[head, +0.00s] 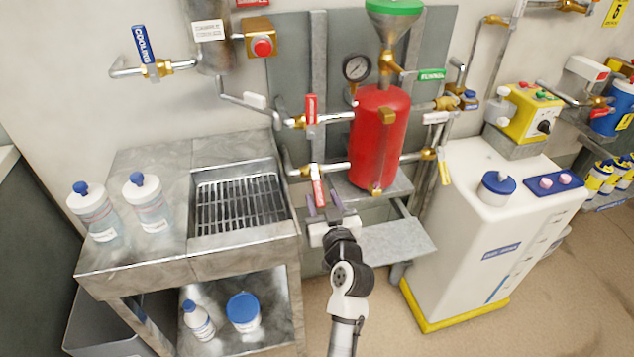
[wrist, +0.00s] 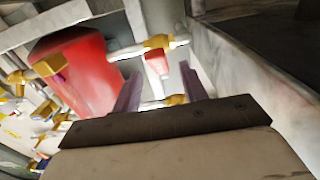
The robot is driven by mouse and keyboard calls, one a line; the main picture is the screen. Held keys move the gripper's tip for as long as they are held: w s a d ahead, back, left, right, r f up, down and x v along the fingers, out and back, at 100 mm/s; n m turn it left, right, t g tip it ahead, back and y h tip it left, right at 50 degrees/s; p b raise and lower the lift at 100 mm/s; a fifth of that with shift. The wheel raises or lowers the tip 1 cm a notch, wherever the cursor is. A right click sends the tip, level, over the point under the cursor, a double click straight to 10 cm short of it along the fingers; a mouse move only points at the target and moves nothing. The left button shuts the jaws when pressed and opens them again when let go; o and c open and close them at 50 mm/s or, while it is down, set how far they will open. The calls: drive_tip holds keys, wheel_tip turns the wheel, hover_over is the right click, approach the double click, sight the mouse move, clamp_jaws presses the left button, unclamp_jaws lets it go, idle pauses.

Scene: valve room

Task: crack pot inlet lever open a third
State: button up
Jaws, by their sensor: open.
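The red pot (head: 378,135) is mounted on a grey panel, with a green-rimmed funnel (head: 393,8) above it. Two red levers sit on pipes at its left: an upper one (head: 311,108) and a lower one (head: 317,190). Their label text is too small to read, so I cannot tell which is the inlet lever. My gripper (head: 323,203) is open and empty, just below and in front of the lower lever. In the wrist view a red lever (wrist: 157,66) on a brass valve (wrist: 158,42) shows between the spread fingers, apart from them as far as I can tell.
A steel sink bench (head: 130,265) with bottles (head: 150,203) stands close at the left. A grey shelf plate (head: 395,240) is right of my gripper. A white tank (head: 490,225) stands further right. A yellow lever (head: 445,168) hangs right of the pot.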

sight(319, 193)
drive_tip(key=shift+p+x, duration=0.45)
drive_tip(key=shift+x, duration=2.25)
clamp_jaws()
